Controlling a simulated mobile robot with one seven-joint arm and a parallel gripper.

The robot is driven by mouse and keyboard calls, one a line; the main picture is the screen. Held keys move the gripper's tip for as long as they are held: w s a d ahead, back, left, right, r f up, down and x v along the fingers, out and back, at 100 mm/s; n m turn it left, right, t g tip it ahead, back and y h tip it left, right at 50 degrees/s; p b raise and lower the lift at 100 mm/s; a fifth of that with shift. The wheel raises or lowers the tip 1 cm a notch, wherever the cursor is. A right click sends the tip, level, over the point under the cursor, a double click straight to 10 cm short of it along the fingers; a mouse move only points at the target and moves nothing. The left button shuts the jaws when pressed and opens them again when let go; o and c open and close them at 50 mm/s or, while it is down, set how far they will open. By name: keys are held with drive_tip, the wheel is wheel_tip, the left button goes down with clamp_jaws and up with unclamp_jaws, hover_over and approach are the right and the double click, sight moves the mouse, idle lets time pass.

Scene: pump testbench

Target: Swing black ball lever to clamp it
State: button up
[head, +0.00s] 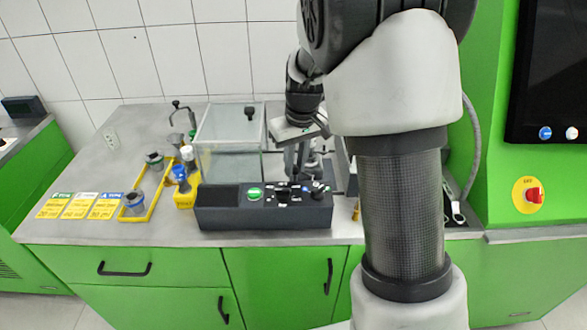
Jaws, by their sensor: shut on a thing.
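My gripper (298,148) points down over the metal fixture (313,170), behind the black control box and just right of the clear box. It is shut on what appears to be the black ball lever. The ball and the lever arm cannot be made out, since the gripper and my arm cover that spot. The lever's angle and whether it clamps anything cannot be told from this view.
The clear box (228,135) stands close left of my gripper. The black control box (262,207) with knobs stands in front. Yellow trays (150,190) with small parts and three coloured cards (80,206) lie left. My arm hides the bench's right part.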

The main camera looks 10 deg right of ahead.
drive_tip(key=shift+d, duration=0.65)
drive_tip(key=shift+w+d, duration=0.1)
drive_tip(key=shift+w+d, duration=0.15)
drive_tip(key=shift+d, duration=0.55)
drive_tip(key=shift+w+d, duration=0.4)
drive_tip(key=shift+d, duration=0.25)
